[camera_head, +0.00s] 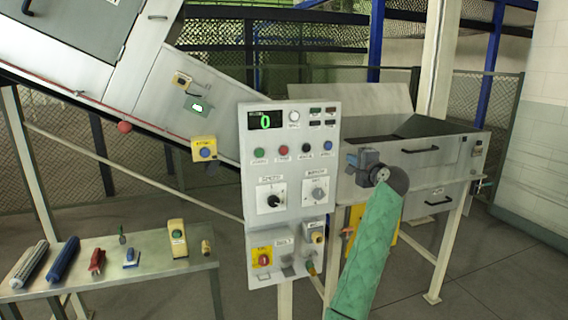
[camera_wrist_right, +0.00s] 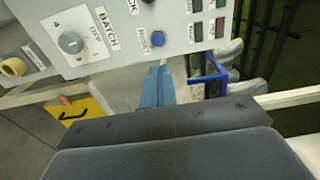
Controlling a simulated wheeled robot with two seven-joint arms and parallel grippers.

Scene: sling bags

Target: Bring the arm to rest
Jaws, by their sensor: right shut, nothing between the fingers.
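My right arm, in a green quilted sleeve (camera_head: 368,255), comes up from the bottom of the head view, right of the control panel. My right gripper (camera_head: 354,161) is at its upper end, blue-grey, beside the panel's right edge and in front of the grey machine. It is shut and holds nothing. In the right wrist view the blue fingers (camera_wrist_right: 157,86) are together just below the panel's blue button (camera_wrist_right: 158,39). I cannot tell whether they touch the panel. My left gripper does not show.
The control panel (camera_head: 290,228) stands at centre, its display reading 0. A bench (camera_head: 150,262) at lower left bears rollers, small tools and a yellow button box. The grey machine (camera_head: 458,160) stands at right; an inclined conveyor is at upper left. Floor at lower right is clear.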

